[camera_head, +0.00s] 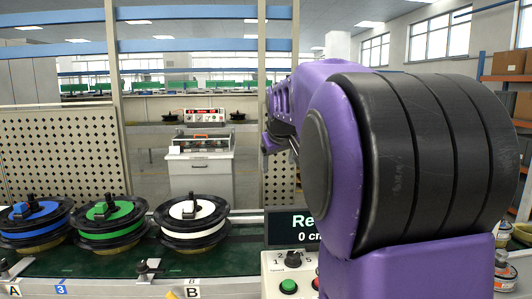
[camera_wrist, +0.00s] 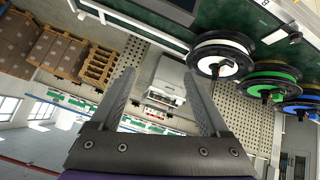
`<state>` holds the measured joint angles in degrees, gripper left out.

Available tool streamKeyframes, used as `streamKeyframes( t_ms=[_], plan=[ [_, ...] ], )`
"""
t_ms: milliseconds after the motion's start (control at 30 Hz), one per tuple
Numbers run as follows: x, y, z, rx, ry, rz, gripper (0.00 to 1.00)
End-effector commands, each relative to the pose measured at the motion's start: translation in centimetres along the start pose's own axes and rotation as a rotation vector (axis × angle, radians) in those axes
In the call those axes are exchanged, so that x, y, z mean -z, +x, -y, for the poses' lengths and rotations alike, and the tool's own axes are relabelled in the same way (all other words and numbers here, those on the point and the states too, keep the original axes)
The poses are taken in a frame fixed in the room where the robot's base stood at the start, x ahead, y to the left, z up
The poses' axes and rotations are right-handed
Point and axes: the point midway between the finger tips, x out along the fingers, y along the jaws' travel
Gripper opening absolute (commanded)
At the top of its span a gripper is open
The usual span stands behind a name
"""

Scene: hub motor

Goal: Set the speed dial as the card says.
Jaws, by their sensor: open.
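The speed dial (camera_head: 292,259) is a small black knob on a pale control box (camera_head: 271,284), low in the head view. The digits 1, 2 and 5 and the word "Speed" show around it; I cannot tell which digit it points to. My arm covers the right part of the box. I cannot make out a card with a speed setting. My gripper (camera_wrist: 158,85) is open and empty in the wrist view, its two fingers wide apart. In the head view it is mostly hidden behind my purple arm, up and away from the dial.
A green button (camera_head: 289,286) sits below the dial. A dark screen (camera_head: 284,227) behind it is partly covered. Motors with blue (camera_head: 36,222), green (camera_head: 110,222) and white (camera_head: 193,221) bands stand on a green conveyor (camera_head: 95,262) at left. Markers A, 3 and B line its front.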

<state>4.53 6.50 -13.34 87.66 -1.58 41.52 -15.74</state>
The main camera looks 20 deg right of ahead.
Motion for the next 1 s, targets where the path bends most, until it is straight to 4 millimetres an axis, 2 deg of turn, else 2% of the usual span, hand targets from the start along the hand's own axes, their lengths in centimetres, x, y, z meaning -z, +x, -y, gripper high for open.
streamKeyframes(
  t_ms=[233,833,933,1000],
  plan=[
    [1.8,-1.0,-0.5,-0.026,-0.027,-0.056,0.79],
    [2.2,-1.3,-0.5,-0.029,-0.03,-0.065,0.79],
    [3.3,-2.2,0.1,-0.026,-0.027,-0.089,0.79],
    [4.7,-3.6,0.7,-0.022,-0.023,-0.12,0.79]
  ],
)
